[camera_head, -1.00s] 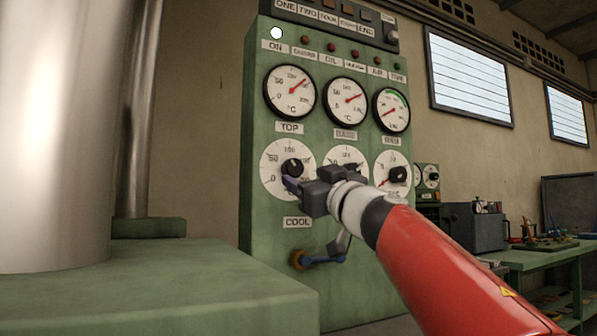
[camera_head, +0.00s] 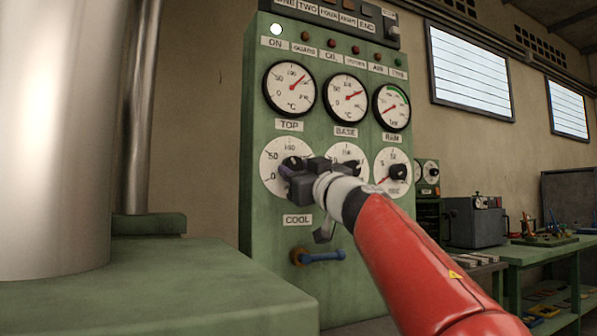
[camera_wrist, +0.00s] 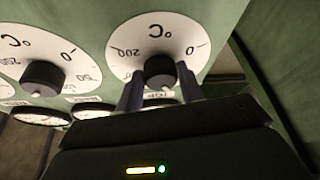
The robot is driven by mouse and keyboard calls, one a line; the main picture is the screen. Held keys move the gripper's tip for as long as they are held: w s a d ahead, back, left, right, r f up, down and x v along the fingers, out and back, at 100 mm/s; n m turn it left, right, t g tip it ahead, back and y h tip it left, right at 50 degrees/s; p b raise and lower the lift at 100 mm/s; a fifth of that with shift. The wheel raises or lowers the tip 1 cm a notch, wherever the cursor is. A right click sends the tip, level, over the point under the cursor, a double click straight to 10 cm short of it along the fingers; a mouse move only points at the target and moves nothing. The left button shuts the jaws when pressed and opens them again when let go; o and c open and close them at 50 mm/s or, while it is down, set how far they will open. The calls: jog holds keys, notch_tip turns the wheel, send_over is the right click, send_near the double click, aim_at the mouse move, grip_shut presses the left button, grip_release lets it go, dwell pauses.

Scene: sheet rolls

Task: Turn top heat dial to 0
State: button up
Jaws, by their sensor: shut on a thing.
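The top heat dial is a black knob (camera_head: 292,162) on a round white plate (camera_head: 270,158), under the gauge marked TOP on the green control panel. In the wrist view the picture is upside down. There, the knob (camera_wrist: 160,71) sits between the two fingers of my gripper (camera_wrist: 159,84), with 0 at right and 200 at left. A pale mark shows on the knob's lower side, away from the 0. My gripper (camera_head: 288,170) is shut on the knob. The head view hides part of the plate behind the gripper.
The base dial (camera_wrist: 42,75) is close beside my gripper, partly covered in the head view. The ram dial (camera_head: 398,171) is farther right. A blue-handled lever (camera_head: 322,256) is below the COOL label (camera_head: 298,219). A green workbench (camera_head: 540,250) stands at right.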

jog(key=shift+n+p, duration=0.3)
jog(key=n, duration=0.1)
jog(key=n+g+y+p, duration=0.1)
jog(key=n+p, duration=0.1)
jog(key=shift+d+r, duration=0.2)
jog(key=shift+r, duration=0.05)
jog(key=n+g+y+p, duration=0.1)
jog(key=n, duration=0.2)
jog(key=n+g, duration=0.1)
jog(key=n, duration=0.2)
jog(key=shift+w+d+g+y+p, duration=0.1)
jog(key=shift+w+g+y+p, duration=0.05)
jog(key=shift+g+y+p, duration=0.25)
jog(key=n+g, duration=0.2)
jog(key=n, duration=0.3)
jog(key=shift+d+r+n, duration=0.1)
jog(key=shift+n, duration=0.2)
jog(key=shift+r+n+g+h, duration=0.1)
jog(key=shift+n+g+h, duration=0.25)
jog(key=shift+n, duration=0.85)
jog(key=shift+r+n+g+h, duration=0.15)
jog(key=shift+n+g, duration=0.3)
jog(key=shift+n, duration=0.75)
jog(key=o, duration=1)
